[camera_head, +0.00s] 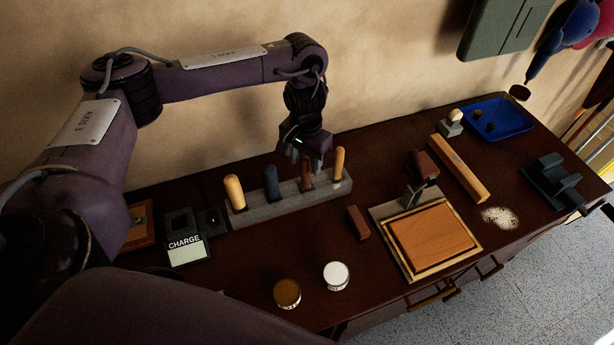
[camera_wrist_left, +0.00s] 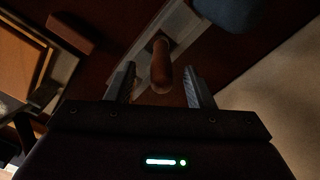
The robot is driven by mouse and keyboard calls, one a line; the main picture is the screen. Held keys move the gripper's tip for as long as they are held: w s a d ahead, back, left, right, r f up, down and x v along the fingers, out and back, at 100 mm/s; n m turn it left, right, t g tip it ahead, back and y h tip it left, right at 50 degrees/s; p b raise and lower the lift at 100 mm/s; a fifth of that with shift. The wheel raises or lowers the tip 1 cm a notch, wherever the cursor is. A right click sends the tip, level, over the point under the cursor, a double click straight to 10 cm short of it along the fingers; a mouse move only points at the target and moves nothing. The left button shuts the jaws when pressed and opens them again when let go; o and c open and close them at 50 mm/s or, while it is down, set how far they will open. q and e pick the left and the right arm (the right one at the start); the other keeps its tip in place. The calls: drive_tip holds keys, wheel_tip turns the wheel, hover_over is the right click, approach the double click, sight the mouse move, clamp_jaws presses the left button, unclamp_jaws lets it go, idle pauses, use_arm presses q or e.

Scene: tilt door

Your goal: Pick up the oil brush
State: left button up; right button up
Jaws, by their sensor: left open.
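A grey rack (camera_head: 265,212) on the dark bench holds several upright handles: a yellow one (camera_head: 235,193), a dark blue one (camera_head: 271,183), a reddish-brown one (camera_head: 306,174) and an orange one (camera_head: 339,164). The brush ends are hidden, so I cannot tell by sight which is the oil brush. My left gripper (camera_head: 308,163) is open just above the reddish-brown handle. In the left wrist view this handle (camera_wrist_left: 161,68) stands between the two open fingers (camera_wrist_left: 160,85), apart from both. The blue handle (camera_wrist_left: 228,12) is at that view's top edge. My right gripper is not in view.
A brown block (camera_head: 358,222), two jars (camera_head: 336,275) and a framed wooden board (camera_head: 432,240) stand in front and to the right. A charge box (camera_head: 185,240) is to the left. A blue tray (camera_head: 497,118) lies at the far right. The wall is close behind the rack.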

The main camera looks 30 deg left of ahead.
sight(305, 173)
use_arm(q)
wheel_tip(305, 173, down, 5)
drive_tip(key=shift+w+a+r+b, duration=0.1)
drive_tip(key=shift+b, duration=0.55)
drive_tip(key=shift+f, duration=0.25)
drive_tip(key=shift+r, duration=0.15)
drive_tip(key=shift+c, duration=0.5)
clamp_jaws()
